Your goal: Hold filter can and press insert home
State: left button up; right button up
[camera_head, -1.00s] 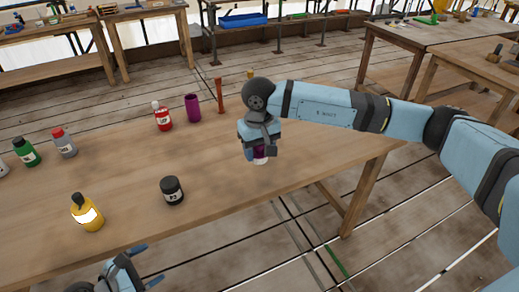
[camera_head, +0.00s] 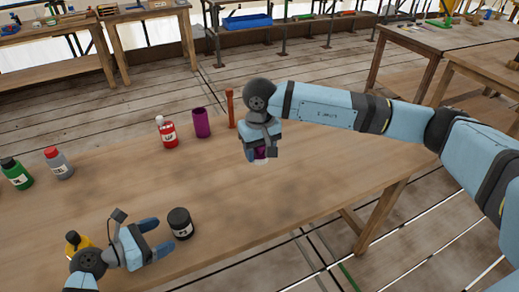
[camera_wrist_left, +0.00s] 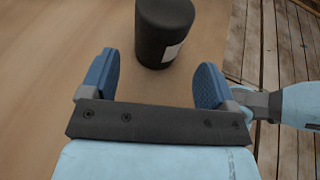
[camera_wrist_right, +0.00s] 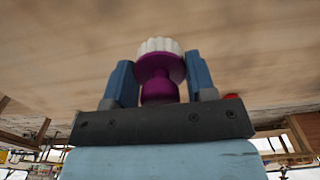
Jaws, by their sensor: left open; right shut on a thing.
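The black can (camera_head: 180,222) with a white label stands upright on the wooden table. In the left wrist view the can (camera_wrist_left: 164,30) stands just beyond my open fingertips. My left gripper (camera_head: 152,238) is open and empty, close to the left of the can. My right gripper (camera_head: 262,142) is shut on a purple insert (camera_head: 260,153) with a white ribbed end, held up over the table to the right of the can. The right wrist view shows the insert's purple neck (camera_wrist_right: 158,90) between the fingers and its white end (camera_wrist_right: 159,45) pointing away.
A yellow bottle (camera_head: 74,243) stands behind my left gripper, partly hidden. Green (camera_head: 16,174), grey (camera_head: 59,163) and red (camera_head: 167,132) bottles, a purple cylinder (camera_head: 202,122) and an orange-red post (camera_head: 230,108) stand along the table's far side. The table middle (camera_head: 130,185) is clear.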

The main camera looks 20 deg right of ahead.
aim_at(178, 227)
pick_arm(q)
jog(key=shift+w+d+f+b, duration=0.25)
jog(key=shift+d+f+b, duration=0.15)
jog(key=shift+d, duration=0.3)
pick_arm(e)
jog(key=shift+f, duration=0.8)
pick_arm(q)
jog(key=shift+r+p+x, duration=0.2)
jog(key=shift+p+x, duration=0.5)
jog(key=shift+x, duration=0.35)
pick_arm(e)
jog(key=shift+w+r, duration=0.1)
jog(key=shift+r, duration=0.5)
pick_arm(q)
jog(key=shift+w+d+f, duration=0.15)
jog(key=shift+w+d, duration=0.05)
jog(key=shift+d, duration=0.45)
pick_arm(e)
jog(key=shift+r, duration=0.2)
pick_arm(q)
jog(key=shift+w+d+f, duration=0.15)
jog(key=shift+d+f, duration=0.05)
jog(key=shift+d, duration=0.05)
jog(key=c, duration=0.6)
